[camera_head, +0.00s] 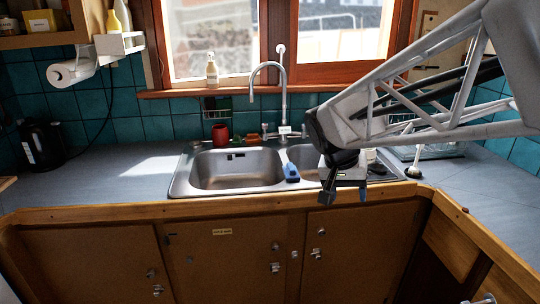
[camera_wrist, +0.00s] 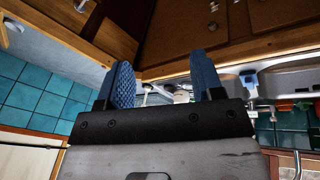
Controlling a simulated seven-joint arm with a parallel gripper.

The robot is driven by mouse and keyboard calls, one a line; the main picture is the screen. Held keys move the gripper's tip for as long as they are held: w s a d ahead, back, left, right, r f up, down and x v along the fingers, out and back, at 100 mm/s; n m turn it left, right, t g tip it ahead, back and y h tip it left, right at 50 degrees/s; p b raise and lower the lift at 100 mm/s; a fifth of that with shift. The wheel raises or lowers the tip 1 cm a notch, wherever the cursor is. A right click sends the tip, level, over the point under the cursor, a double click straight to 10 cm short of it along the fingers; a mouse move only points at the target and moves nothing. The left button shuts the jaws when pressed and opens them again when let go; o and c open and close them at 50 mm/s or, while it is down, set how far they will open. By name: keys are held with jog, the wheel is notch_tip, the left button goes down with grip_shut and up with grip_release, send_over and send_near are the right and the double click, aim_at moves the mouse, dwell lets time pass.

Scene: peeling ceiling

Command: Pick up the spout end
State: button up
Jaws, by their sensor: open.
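A curved metal faucet spout (camera_head: 282,68) rises behind the sink in the head view. Its open end (camera_head: 251,98) points down over the left basin. I cannot tell any separate loose spout piece. My gripper (camera_head: 344,190) is open at the front edge of the counter, right of the faucet and well apart from it. In the wrist view my gripper (camera_wrist: 160,62) shows two blue padded fingers, spread apart with nothing held. Beyond them lie small pale items (camera_wrist: 182,96) on the counter, too small to name. My arm and gripper hide part of the right basin.
The steel sink (camera_head: 183,177) has a blue item (camera_head: 291,172) on its divider. A red cup (camera_head: 220,135) and a soap bottle (camera_head: 212,69) stand behind. A white-stemmed item (camera_head: 416,162) stands right of my gripper. The left counter (camera_head: 110,175) is mostly clear.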

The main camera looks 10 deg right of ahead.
jog(key=w+d+f+m+h, duration=0.2)
jog(key=w+d, duration=0.1)
jog(key=w, duration=0.5)
jog(key=w+d+f+m+g+h, duration=0.1)
jog(key=w+d+m, duration=0.2)
jog(key=w, duration=0.6)
jog(key=w+d+f+m+h, duration=0.2)
jog(key=w+d, duration=0.1)
jog(key=w, duration=0.5)
jog(key=w+d+f+m+h, duration=0.1)
jog(key=w+d+f, duration=0.1)
jog(key=w+f, duration=0.2)
jog(key=w+d+f+m+h, duration=0.1)
jog(key=w+d+f+m, duration=0.1)
jog(key=w, duration=0.7)
jog(key=w+d+f+m+h, duration=0.1)
jog(key=w+d+f+m, duration=0.1)
jog(key=w+d+f, duration=0.2)
jog(key=w+f, duration=0.2)
jog(key=w, duration=0.1)
jog(key=shift+w+d+h, duration=0.15)
jog(key=shift+w+h, duration=0.15)
jog(key=shift+w, duration=0.05)
jog(key=shift+x, duration=1.25)
jog(key=shift+d, duration=0.1)
jog(key=shift+x, duration=2.55)
jog(key=shift+f, duration=0.1)
